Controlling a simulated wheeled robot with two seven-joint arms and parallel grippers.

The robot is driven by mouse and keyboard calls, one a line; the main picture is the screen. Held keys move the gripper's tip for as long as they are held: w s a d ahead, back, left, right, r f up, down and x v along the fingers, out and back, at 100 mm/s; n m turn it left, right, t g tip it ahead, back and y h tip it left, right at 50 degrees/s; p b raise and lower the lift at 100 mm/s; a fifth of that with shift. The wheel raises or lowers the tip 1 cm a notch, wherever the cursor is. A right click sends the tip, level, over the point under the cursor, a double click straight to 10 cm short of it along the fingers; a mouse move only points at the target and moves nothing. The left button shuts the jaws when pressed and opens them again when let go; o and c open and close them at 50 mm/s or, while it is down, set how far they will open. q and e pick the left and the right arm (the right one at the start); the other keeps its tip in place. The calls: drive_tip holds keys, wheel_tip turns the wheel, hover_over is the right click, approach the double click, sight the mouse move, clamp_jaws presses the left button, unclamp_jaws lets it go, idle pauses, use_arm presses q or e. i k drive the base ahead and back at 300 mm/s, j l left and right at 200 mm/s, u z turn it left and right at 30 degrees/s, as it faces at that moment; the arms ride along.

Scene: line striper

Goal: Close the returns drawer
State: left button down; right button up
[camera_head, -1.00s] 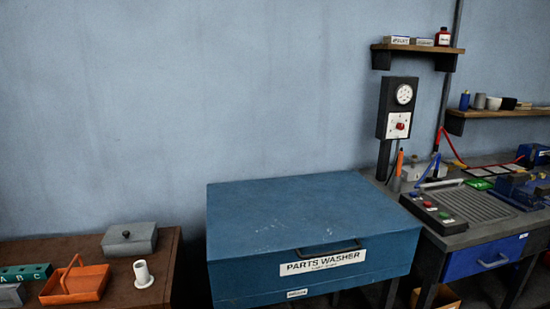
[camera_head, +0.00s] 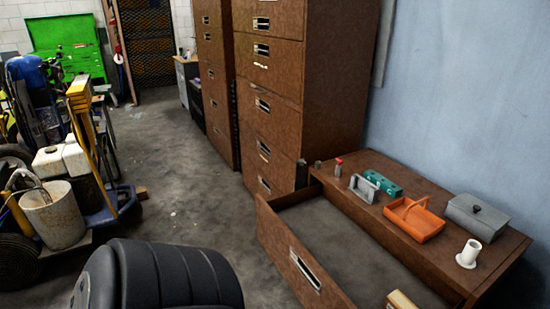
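A brown drawer (camera_head: 292,258) stands pulled out from the low brown bench (camera_head: 476,262) at the right. Its front panel faces left, with a metal label-holder pull (camera_head: 304,268) on it. I cannot read any label, so I cannot tell from a marking that it is the returns drawer. A pale wooden block (camera_head: 402,300) shows at the near end. Neither of my grippers is in view.
On the bench are an orange tray (camera_head: 414,220), a grey lidded box (camera_head: 476,216), a white spool (camera_head: 468,254) and a teal block (camera_head: 376,182). Tall brown cabinets (camera_head: 270,95) stand behind. A cluttered cart (camera_head: 60,200) is at left; a black rounded object (camera_head: 160,276) is near. Floor between is clear.

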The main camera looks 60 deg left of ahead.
sight(331, 257)
drive_tip(key=k+u, duration=0.15)
drive_tip(key=u, duration=1.3)
